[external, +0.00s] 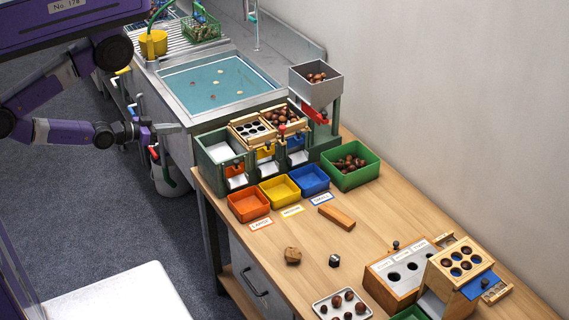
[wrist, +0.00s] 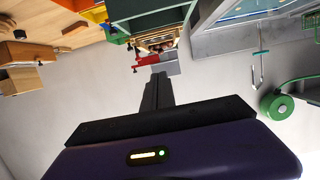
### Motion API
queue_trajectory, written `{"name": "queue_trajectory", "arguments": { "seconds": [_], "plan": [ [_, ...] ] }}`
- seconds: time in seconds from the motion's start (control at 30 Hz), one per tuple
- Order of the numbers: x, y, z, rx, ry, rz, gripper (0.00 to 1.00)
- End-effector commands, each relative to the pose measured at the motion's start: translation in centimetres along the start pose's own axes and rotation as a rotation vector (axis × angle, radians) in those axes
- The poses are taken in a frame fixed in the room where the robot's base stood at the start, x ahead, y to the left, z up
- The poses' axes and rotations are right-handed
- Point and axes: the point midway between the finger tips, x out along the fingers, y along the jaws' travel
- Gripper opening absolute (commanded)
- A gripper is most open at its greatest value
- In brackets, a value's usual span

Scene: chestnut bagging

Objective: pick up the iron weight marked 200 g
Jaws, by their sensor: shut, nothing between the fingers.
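No 200 g marking can be read in either view. A small dark block with a pale face (external: 334,261) sits on the wooden table, and a brown many-sided block (external: 292,256) sits to its left; I cannot tell which, if either, is the iron weight. My gripper (external: 180,128) is at the left in the external view, up in the air near the sink's front edge, well away from both blocks. In the wrist view its dark fingers (wrist: 160,78) are together with nothing between them.
The wooden table (external: 385,215) also holds orange (external: 248,205), yellow (external: 280,190) and blue (external: 310,181) trays, a green box of chestnuts (external: 350,178), a wooden bar (external: 337,217) and a white chestnut tray (external: 322,310). A sorter (external: 212,150) stands at the back, beside the sink (external: 173,112).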

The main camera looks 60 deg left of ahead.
Motion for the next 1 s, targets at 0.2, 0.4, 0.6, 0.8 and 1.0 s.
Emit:
{"name": "queue_trajectory", "arguments": {
  "seconds": [0.2, 0.4, 0.6, 0.8, 1.0],
  "plan": [
    [0.01, 0.00, -0.01, 0.000, 0.000, 0.000, 0.00],
    [0.01, 0.00, -0.01, 0.000, 0.001, 0.000, 0.00],
    [0.01, 0.00, -0.02, 0.000, 0.001, 0.000, 0.24],
    [0.01, 0.00, -0.02, 0.000, 0.001, 0.000, 0.58],
    [0.01, 0.00, -0.02, 0.000, 0.001, 0.000, 0.58]
  ]
}}
